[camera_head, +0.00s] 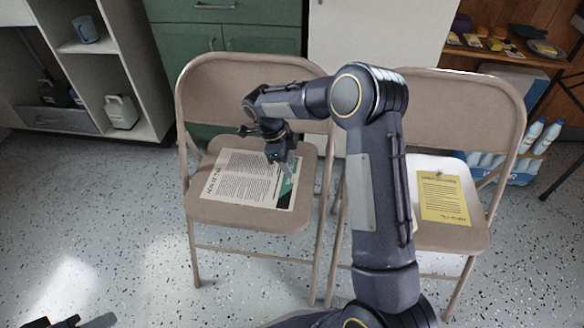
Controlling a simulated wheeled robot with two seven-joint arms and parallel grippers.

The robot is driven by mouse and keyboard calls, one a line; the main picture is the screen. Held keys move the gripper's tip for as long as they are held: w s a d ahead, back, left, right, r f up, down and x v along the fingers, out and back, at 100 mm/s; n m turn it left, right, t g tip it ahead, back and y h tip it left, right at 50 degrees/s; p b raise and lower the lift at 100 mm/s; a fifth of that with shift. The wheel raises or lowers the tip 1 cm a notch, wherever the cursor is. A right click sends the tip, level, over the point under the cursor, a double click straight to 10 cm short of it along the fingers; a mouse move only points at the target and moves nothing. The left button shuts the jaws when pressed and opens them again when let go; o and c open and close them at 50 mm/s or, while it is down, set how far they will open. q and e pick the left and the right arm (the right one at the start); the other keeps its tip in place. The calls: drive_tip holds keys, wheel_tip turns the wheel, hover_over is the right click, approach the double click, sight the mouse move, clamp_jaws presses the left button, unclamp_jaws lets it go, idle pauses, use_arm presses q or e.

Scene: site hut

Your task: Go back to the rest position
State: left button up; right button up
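My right arm rises from the bottom right and bends over toward the left folding chair. My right gripper (287,176) points down over the right part of the newspaper (240,178), which lies on the tan seat of that chair (205,205). The gripper covers part of the paper, near a dark green patch on it. I cannot tell whether its fingers are open or shut, or whether they touch the paper. Dark parts at the bottom left edge (70,322) look like my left arm's end, mostly cut off by the frame.
A second folding chair (455,232) stands to the right, partly behind my arm, with a yellow sheet (443,198) on its seat. Green cabinets (225,38) and an open shelf unit (140,60) stand behind. Bottles (540,135) are at the right. The speckled floor at left is clear.

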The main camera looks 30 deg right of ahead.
drive_tip(key=shift+p+v, duration=0.35)
drive_tip(key=shift+v, duration=1.35)
drive_tip(key=s+d+r+n+t+y, duration=0.1)
drive_tip(key=s+r+n+t+y, duration=0.2)
drive_tip(key=s+r+n, duration=0.85)
drive_tip(key=s+a+n+t+y, duration=0.25)
drive_tip(key=s+n, duration=0.35)
drive_tip(key=s, duration=0.3)
drive_tip(key=s+a+n+t+y, duration=0.1)
drive_tip(key=s+a+n+t, duration=0.3)
drive_tip(key=s, duration=0.6)
wheel_tip(320, 180, up, 32)
drive_tip(key=d+n+g+p, duration=0.1)
drive_tip(key=g+p, duration=0.1)
drive_tip(key=p, duration=2.9)
drive_tip(key=shift+n, duration=0.35)
